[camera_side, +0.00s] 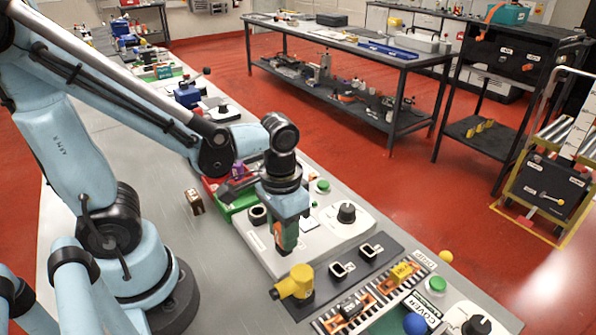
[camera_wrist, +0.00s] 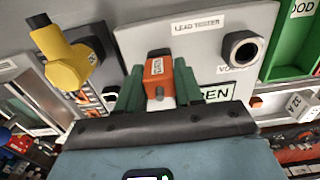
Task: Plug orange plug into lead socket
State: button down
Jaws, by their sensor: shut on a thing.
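My gripper (camera_wrist: 160,88) is shut on the orange plug (camera_wrist: 158,72), which sits between its green fingers with a small white label and a grey tip. In the side view, my gripper (camera_side: 286,240) points down over the white tester panel, with a sliver of orange beside its green fingers. The panel, labelled LEAD TESTER in the wrist view, carries a round black-rimmed socket (camera_wrist: 242,48) to the right of the plug. That socket (camera_side: 258,214) also shows left of my gripper in the side view. The plug and socket are apart. Height above the panel is unclear.
A yellow plug (camera_side: 297,283) stands on a dark plate with two square sockets (camera_side: 341,268). A knob (camera_side: 346,213) and green button (camera_side: 323,186) stand right of my gripper. A green bin (camera_side: 238,200) is behind.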

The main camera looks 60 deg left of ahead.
jog(key=shift+f, duration=0.1)
jog(key=c, duration=0.7)
grip_release()
jog(key=shift+o, duration=0.2)
notch_tip(320, 180, up, 12)
jog(key=w+a+f+t, duration=0.3)
jog(key=w+t, duration=0.1)
jog(key=t, duration=0.3)
jog(key=shift+w+a, duration=0.25)
